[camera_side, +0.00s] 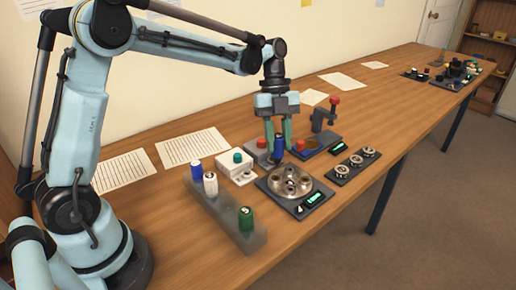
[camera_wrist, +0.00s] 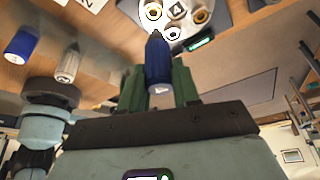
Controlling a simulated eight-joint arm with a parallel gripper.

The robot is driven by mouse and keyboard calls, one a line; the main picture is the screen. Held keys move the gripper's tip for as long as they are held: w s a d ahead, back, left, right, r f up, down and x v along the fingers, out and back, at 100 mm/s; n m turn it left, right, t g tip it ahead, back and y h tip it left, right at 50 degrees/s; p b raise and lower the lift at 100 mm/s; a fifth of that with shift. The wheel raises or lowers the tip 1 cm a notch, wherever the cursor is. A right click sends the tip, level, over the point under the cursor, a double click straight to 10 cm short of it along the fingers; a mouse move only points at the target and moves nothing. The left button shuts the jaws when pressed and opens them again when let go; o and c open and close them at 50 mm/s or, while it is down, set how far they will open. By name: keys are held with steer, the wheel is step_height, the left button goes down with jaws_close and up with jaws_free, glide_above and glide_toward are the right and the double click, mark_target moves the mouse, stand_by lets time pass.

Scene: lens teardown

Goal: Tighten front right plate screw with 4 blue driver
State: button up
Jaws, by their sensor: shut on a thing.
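My gripper (camera_side: 278,138) is shut on a blue driver (camera_side: 278,149), which hangs upright with its tip down. In the wrist view the blue driver (camera_wrist: 158,65) sits between the green fingers, its dark tip pointing at the plate. The round metal plate (camera_side: 301,189) lies on a dark base with a lit display (camera_side: 314,198). The driver is over the plate's far left part; I cannot tell whether the tip touches. The plate (camera_wrist: 185,22) shows at the top of the wrist view with several ringed holes. The front right screw cannot be told apart.
A grey rack (camera_side: 220,215) holds another blue driver (camera_side: 196,171), a white driver (camera_side: 210,185) and a green driver (camera_side: 246,218). A white box with a teal knob (camera_side: 237,157) stands left of the plate. A dark tray (camera_side: 340,180) with round parts lies right.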

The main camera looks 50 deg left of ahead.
steer(key=w+d+f+n+t+y, duration=0.1)
steer(key=n+t, duration=0.1)
steer(key=n, duration=0.4)
steer(key=w+d+f+n+t, duration=0.1)
steer(key=w+d+n+t, duration=0.1)
steer(key=n, duration=0.5)
steer(key=w+d+f+n+t+y, duration=0.1)
steer(key=w+d+n+t, duration=0.1)
steer(key=n, duration=0.5)
steer(key=shift+d+f+t+y, duration=0.1)
steer(key=shift+f+t+y, duration=0.05)
steer(key=shift+t+y, duration=0.15)
steer(key=shift+f, duration=0.75)
stand_by(1.5)
steer(key=shift+r+m+h, duration=0.1)
steer(key=shift+m+h, duration=0.6)
steer(key=shift+m, duration=1)
steer(key=shift+w+g, duration=0.1)
steer(key=shift+g, duration=0.3)
